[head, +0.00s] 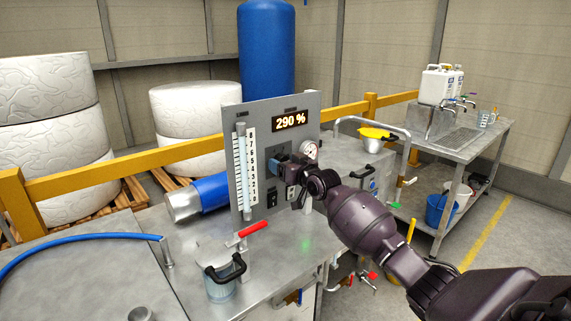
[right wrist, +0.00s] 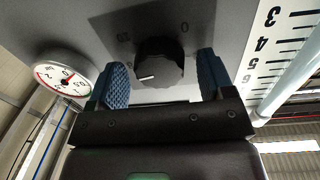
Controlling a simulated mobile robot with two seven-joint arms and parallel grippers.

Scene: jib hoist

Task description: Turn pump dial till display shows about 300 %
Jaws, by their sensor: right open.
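The display (head: 290,121) on the grey upright panel (head: 243,112) reads 290 %. The pump dial (right wrist: 159,62) is a black knob with a white pointer mark, seen in the right wrist view. In the head view my right gripper hides the dial. My right gripper (head: 287,170) is at the panel, below the display. In the right wrist view its two blue pads (right wrist: 162,80) stand apart on either side of the dial, with gaps showing between pads and knob. My left gripper is not in view.
A round gauge (right wrist: 66,79) sits beside the dial, close to one finger. A scaled clear tube (head: 242,165) stands on the panel's left. A red-handled lever (head: 253,229) and a lidded jug (head: 220,280) are on the metal bench in front.

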